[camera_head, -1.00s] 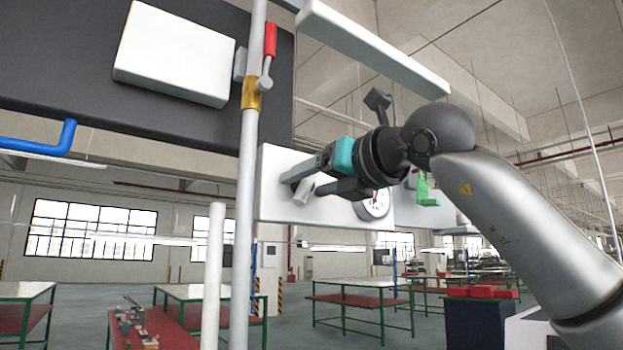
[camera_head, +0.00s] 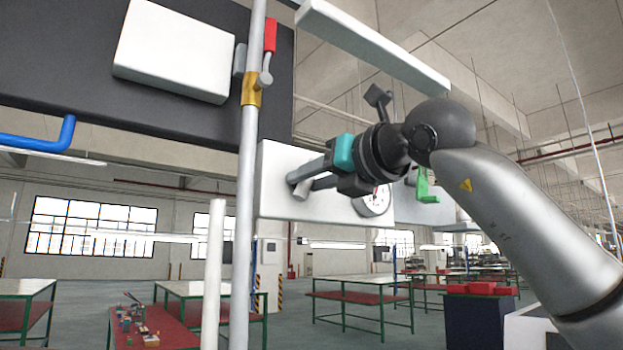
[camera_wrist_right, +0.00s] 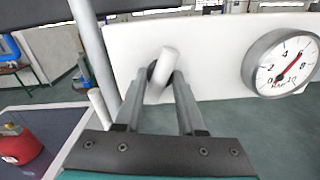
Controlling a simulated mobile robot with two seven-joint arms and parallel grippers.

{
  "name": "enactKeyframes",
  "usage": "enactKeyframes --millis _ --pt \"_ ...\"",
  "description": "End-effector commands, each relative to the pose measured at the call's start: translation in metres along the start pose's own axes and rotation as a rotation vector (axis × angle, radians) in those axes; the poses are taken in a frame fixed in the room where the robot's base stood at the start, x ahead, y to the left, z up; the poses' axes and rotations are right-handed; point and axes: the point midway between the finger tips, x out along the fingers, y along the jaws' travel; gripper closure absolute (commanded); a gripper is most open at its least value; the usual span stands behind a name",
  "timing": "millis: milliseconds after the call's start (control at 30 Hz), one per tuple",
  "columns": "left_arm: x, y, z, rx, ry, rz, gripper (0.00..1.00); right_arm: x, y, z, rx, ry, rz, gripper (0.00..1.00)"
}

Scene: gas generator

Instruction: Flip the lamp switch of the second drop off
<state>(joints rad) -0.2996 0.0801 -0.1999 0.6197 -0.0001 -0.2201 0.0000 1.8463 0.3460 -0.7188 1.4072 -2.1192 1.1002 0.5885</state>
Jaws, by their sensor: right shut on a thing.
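The switch is a short white lever (camera_wrist_right: 167,66) on the front of a white box (camera_head: 281,165) with a round gauge. It leans out from a dark round mount, tilted in the right wrist view. My right gripper (camera_wrist_right: 159,82) has its two grey fingers closed around the lever, one on each side. In the head view the gripper (camera_head: 306,182) reaches the box from the right, and the lever (camera_head: 302,189) shows partly at its fingertips. My left gripper is not in view.
The pressure gauge (camera_wrist_right: 284,65) sits close to the right of the lever. A grey vertical pipe (camera_head: 248,160) with a red-handled valve (camera_head: 270,36) stands left of the box. A green part (camera_head: 426,187) is behind my wrist. A white panel (camera_head: 175,50) is mounted upper left.

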Motion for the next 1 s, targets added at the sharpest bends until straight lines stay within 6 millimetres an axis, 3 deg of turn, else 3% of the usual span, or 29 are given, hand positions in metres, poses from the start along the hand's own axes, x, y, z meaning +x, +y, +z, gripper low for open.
enactKeyframes --millis 500,933,967,1000 --pt "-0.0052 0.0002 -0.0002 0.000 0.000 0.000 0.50 -0.0008 -0.0008 0.0023 -0.408 -0.003 -0.001 1.00" --pt "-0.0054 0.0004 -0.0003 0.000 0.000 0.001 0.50 -0.0007 -0.0006 0.0020 -0.458 -0.005 -0.001 1.00" --pt "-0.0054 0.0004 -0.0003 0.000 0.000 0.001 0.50 -0.0007 -0.0006 0.0021 -0.457 -0.005 -0.001 0.58" --pt "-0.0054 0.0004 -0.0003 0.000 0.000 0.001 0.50 -0.0007 -0.0006 0.0020 -0.457 -0.005 -0.001 0.54"
